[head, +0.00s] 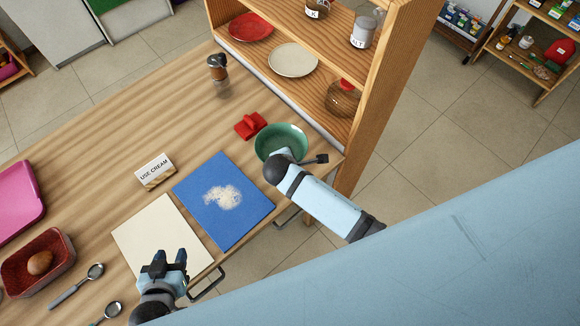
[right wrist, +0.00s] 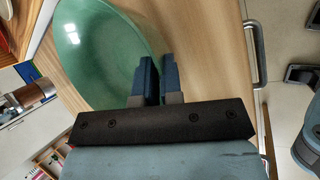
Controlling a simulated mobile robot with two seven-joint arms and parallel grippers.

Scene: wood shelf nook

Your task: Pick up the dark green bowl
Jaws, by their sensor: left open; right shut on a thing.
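The dark green bowl (head: 279,138) is at the table's right corner, beside the wooden shelf. It also fills the upper left of the right wrist view (right wrist: 92,50). My right gripper (head: 287,154) is at the bowl's near side, partly hidden behind its own wrist in the head view. In the right wrist view its two dark blue fingers (right wrist: 158,80) are shut on the bowl's rim. I cannot tell whether the bowl's base touches the table. My left gripper (head: 164,258) is open and empty above the cream board.
A blue board (head: 234,222) with white powder, a cream board (head: 138,232), a red item (head: 250,125), a pepper grinder (head: 217,70) and a sign (head: 154,171) are on the table. The wooden shelf (head: 385,75) rises close behind the bowl.

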